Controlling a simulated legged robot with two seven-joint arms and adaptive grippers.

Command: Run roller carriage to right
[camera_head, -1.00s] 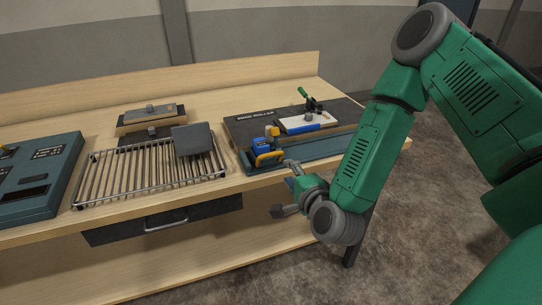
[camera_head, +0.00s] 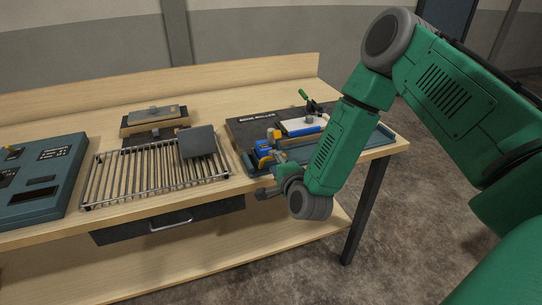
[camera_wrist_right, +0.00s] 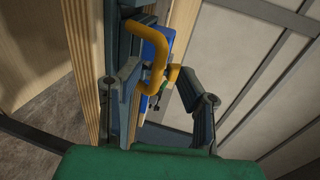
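The roller carriage (camera_head: 263,147) is a blue block with a yellow top part and a yellow handle. It sits at the left end of the blue-grey rail (camera_head: 347,155) along the front of the dark brush-roller board. My right gripper (camera_head: 269,162) is at the carriage's front, partly hiding the handle. In the right wrist view my right gripper (camera_wrist_right: 159,92) is open, with one finger on each side of the yellow handle (camera_wrist_right: 157,72). Gaps show beside the handle, and I cannot tell whether a finger touches it. The blue carriage body (camera_wrist_right: 154,42) lies behind it. My left gripper is out of view.
A white plate with a blue edge (camera_head: 303,127) and a green-handled clamp (camera_head: 307,99) are on the board. Left of it are a wire rack (camera_head: 140,180) holding a grey block (camera_head: 197,142), and a teal console (camera_head: 35,185). The rail's right part looks clear.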

